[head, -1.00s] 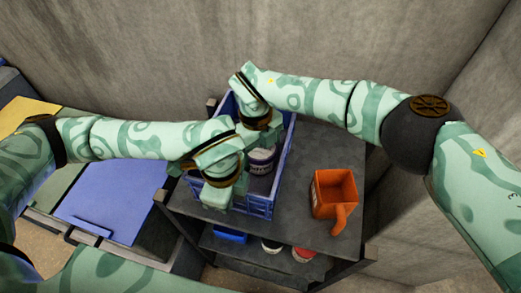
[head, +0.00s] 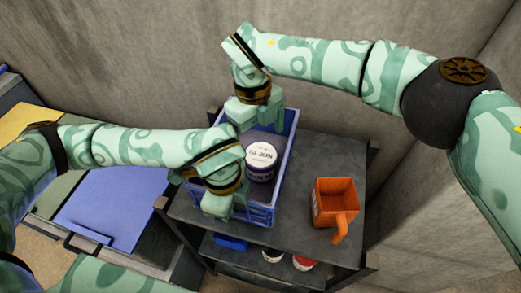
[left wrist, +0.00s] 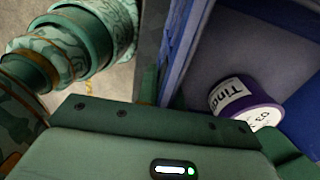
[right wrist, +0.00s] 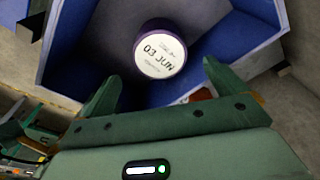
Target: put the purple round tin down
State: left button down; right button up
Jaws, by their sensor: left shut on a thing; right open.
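The purple round tin (head: 261,161) has a white lid with a printed date. It stands upright inside the blue crate (head: 257,214) on the dark cart top. My right gripper (head: 254,115) is open and empty, above and behind the tin, apart from it. In the right wrist view the tin (right wrist: 160,52) shows beyond the two spread fingers. My left gripper (head: 216,208) is shut at the crate's front left, apparently on its wall; its fingertips are partly hidden. In the left wrist view the tin (left wrist: 243,103) sits beyond the crate wall (left wrist: 178,60).
An orange square container with a handle (head: 335,203) stands on the cart top (head: 300,170) right of the crate. Several items sit on the cart's lower shelf. A blue-lidded bin (head: 110,205) stands to the left. A concrete wall is close behind.

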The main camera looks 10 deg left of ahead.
aim_at(257, 151)
jog(key=shift+w+a+r, duration=0.1)
jog(key=shift+a+r, duration=0.1)
jog(key=shift+r, duration=1.6)
pick_arm(q)
jog(key=c, duration=1.5)
grip_release()
jog(key=shift+o, duration=0.2)
